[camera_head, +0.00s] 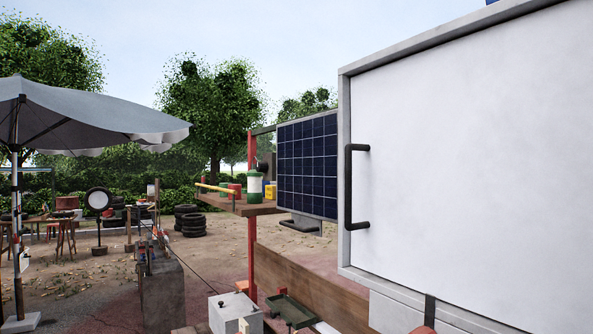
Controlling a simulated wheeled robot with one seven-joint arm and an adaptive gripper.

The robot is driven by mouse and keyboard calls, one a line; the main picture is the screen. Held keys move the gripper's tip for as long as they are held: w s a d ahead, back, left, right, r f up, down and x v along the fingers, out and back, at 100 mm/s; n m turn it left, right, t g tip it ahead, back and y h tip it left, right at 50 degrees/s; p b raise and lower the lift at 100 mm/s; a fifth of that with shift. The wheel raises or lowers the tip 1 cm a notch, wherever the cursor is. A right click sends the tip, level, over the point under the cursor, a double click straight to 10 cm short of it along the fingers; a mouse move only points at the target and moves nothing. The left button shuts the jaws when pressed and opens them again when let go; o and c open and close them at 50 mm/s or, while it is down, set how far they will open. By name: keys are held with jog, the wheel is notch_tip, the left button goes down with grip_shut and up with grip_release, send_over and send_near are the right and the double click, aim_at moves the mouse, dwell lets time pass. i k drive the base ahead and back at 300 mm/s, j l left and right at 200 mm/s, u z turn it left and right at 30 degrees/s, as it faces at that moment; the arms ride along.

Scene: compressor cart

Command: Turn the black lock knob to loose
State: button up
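I cannot pick out the black lock knob with certainty. A dark round shape (266,164) shows beside the left edge of the solar panel, too small to identify. A pale box (235,314) at the bottom has a small dark spot on its top, also too small to identify. A large white panel (465,150) with a grey frame and a black bar handle (350,187) fills the right side and hides what is behind it. My gripper is not in view.
A blue solar panel (307,165) stands left of the white panel. A wooden shelf (245,208) holds a green-and-white canister (255,187). A green tray (289,310) is low in front. A grey parasol (80,115) and tyres (192,222) stand on open ground at left.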

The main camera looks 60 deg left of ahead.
aim_at(261, 166)
jog(key=u, duration=2)
jog(key=i+j, duration=0.15)
jog(key=i+z, duration=0.05)
jog(key=i, duration=0.05)
